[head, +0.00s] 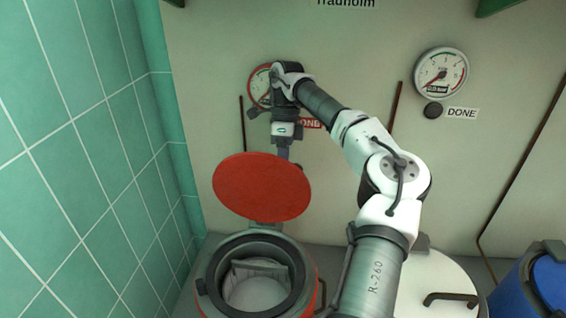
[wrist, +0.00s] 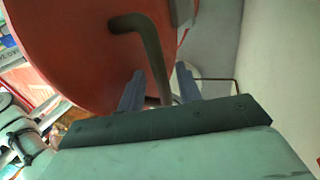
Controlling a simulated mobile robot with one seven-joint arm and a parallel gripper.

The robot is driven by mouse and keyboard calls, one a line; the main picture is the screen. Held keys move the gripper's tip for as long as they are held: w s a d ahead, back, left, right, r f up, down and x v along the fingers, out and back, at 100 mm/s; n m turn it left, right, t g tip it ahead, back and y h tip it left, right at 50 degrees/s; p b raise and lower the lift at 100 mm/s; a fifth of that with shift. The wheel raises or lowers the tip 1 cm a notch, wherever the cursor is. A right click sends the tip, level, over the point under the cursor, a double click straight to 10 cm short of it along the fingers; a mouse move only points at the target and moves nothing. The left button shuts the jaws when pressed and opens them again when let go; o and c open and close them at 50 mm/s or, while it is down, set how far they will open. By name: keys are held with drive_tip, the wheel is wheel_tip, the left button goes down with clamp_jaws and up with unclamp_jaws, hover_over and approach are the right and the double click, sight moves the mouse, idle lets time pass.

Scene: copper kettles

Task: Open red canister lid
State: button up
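The red canister (head: 312,283) stands at the bottom of the head view, its round mouth uncovered and a pale lining showing inside. Its red lid (head: 262,187) is raised at the back, face towards the head camera. In the wrist view the lid (wrist: 75,45) fills the upper left, with its dark bent handle (wrist: 150,60). My gripper (wrist: 160,72) has its fingers apart, with the handle passing between them and gaps showing on both sides. In the head view my gripper (head: 284,153) is behind the lid's upper edge, its fingertips hidden by the lid.
A white canister lid with a dark handle (head: 450,298) and a blue container (head: 545,282) are to the right. A green tiled wall (head: 70,150) stands close on the left. The back panel carries gauges (head: 441,73) and a black button (head: 433,111).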

drive_tip(key=v, duration=0.7)
drive_tip(key=shift+r, duration=0.3)
drive_tip(key=shift+w+a+r, duration=0.1)
drive_tip(key=shift+a, duration=0.05)
